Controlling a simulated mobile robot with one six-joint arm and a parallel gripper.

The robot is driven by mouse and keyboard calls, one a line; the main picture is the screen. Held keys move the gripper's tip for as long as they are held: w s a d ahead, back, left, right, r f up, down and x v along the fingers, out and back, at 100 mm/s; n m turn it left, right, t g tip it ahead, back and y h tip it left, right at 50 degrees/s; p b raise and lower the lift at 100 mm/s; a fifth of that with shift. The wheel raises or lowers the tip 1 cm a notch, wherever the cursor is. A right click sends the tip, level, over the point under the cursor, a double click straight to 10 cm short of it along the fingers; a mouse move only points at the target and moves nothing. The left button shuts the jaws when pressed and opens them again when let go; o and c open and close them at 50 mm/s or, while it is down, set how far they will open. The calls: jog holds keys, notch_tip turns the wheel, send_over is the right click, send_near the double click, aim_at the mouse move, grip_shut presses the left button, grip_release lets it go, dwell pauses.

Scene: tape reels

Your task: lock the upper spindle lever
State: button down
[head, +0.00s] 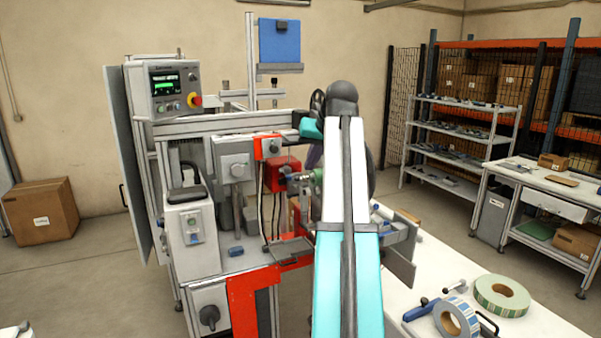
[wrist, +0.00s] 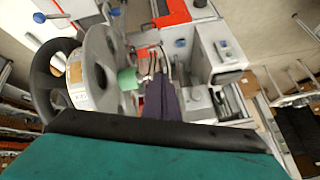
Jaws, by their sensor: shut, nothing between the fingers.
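My gripper (wrist: 161,84) shows as dark purple fingers in the middle of the wrist view, closed together and holding nothing. In the head view a purple part of it (head: 315,156) shows beside my arm, which hides much of the spindle area. A large grey reel flange (wrist: 101,62) with a green core (wrist: 127,78) is left of the fingers in the wrist view, apart from them in the picture. The green core also shows in the head view (head: 318,181). I cannot make out the upper spindle lever for certain; several small blue knobs (wrist: 180,43) show on the machine.
The machine has a control panel (head: 178,86) and a red block (head: 281,174). A black wheel (wrist: 47,85) is at the wrist view's left. Tape rolls (head: 502,296) lie on the white table (head: 535,325) at right. Open floor lies before the shelves (head: 465,145).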

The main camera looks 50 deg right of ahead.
jog(key=r, duration=0.1)
jog(key=s+r, duration=0.2)
jog(key=r, duration=0.1)
jog(key=shift+d, duration=0.3)
jog(key=shift+w+f, duration=0.1)
jog(key=shift+f, duration=0.05)
jog(key=p, duration=0.5)
send_near(300, 179)
jog(key=a+x, duration=0.1)
jog(key=x, duration=0.3)
jog(key=shift+x, duration=1.05)
jog(key=shift+d, duration=0.1)
jog(key=shift+d+h, duration=0.2)
jog(key=shift+h, duration=0.1)
